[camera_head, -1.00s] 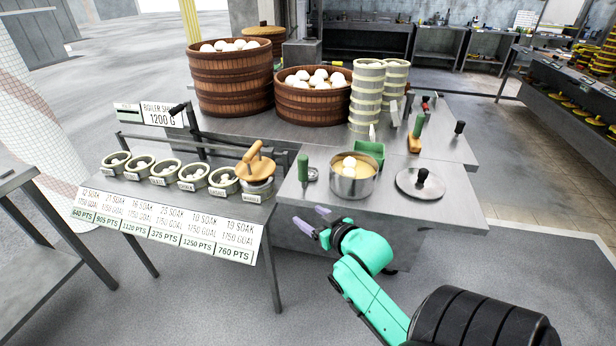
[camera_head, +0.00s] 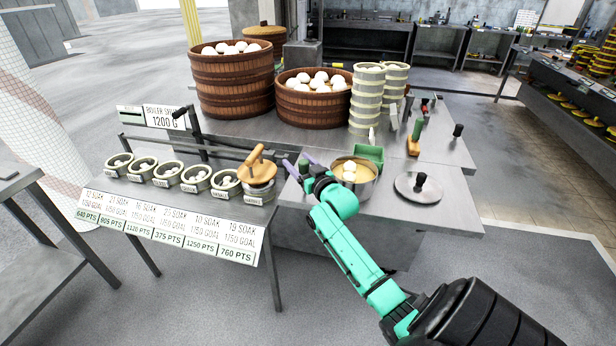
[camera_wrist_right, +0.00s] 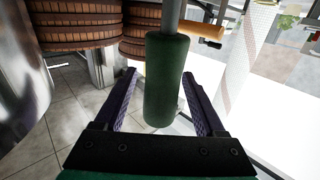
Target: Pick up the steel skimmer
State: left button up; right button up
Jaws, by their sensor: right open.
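The steel skimmer shows as an upright dark green handle (camera_head: 304,166) near the left edge of the front steel counter. In the right wrist view its green handle (camera_wrist_right: 165,85) stands between my fingers, with a steel shaft (camera_wrist_right: 171,14) running out of its upper end; the rest of it is out of view. My right gripper (camera_head: 297,163) is at the handle, fingers pointing away and to the left. In the right wrist view the gripper (camera_wrist_right: 159,74) is open, one finger on each side of the handle, without a visible grip. My left gripper is not in view.
A green container (camera_head: 370,153) and a round lid (camera_head: 405,187) are on the counter.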

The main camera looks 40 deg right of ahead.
jog(key=shift+w+f, duration=0.15)
jog(key=shift+w, duration=0.2)
jog(key=shift+s, duration=0.15)
jog(key=c, duration=0.6)
grip_shut()
dwell(0.4)
